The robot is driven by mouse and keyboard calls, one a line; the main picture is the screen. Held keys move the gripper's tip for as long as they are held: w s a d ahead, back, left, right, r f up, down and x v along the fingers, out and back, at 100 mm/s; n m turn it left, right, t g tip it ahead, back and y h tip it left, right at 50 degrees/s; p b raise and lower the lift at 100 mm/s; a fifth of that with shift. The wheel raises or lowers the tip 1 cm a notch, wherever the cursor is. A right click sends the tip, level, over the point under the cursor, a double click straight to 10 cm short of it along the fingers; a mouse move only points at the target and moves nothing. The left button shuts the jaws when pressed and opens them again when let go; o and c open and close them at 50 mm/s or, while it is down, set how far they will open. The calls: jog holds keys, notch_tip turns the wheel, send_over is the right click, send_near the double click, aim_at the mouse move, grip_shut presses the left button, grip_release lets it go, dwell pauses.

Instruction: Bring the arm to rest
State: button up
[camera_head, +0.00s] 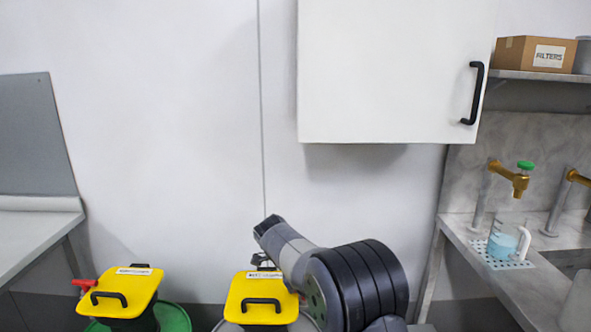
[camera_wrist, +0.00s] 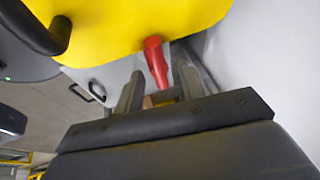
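My gripper (camera_wrist: 158,76) shows in the wrist view with its two grey fingers apart. A red lever (camera_wrist: 155,58) sticks out from under a yellow agitator cover (camera_wrist: 115,25) and lies in line with the gap between the fingers. I cannot tell whether it touches them. In the head view my arm reaches to the right-hand yellow cover (camera_head: 240,298), which has a black handle and sits on a grey drum. My arm hides that cover's right side. The left-hand yellow cover (camera_head: 130,283) sits on a green drum (camera_head: 172,318), with a red lever (camera_head: 84,283) at its left.
A white cabinet (camera_head: 385,70) hangs on the wall above my arm. A counter (camera_head: 520,290) at right has brass taps and a beaker (camera_head: 505,241) of blue liquid. A box marked FILTERS (camera_head: 530,52) sits on a shelf. A worktop (camera_head: 30,232) stands at left.

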jog(key=n, duration=0.1)
jog(key=n+t+y+p, duration=0.1)
jog(key=n, duration=0.1)
jog(key=shift+s+d+r+n, duration=0.1)
jog(key=shift+d+r+n, duration=0.05)
jog(key=shift+n, duration=0.15)
jog(key=shift+n+t+y+p, duration=0.3)
jog(key=shift+n+y+p, duration=0.2)
jog(key=shift+n+p, duration=0.7)
jog(key=shift+d+f, duration=0.1)
jog(key=shift+f, duration=0.15)
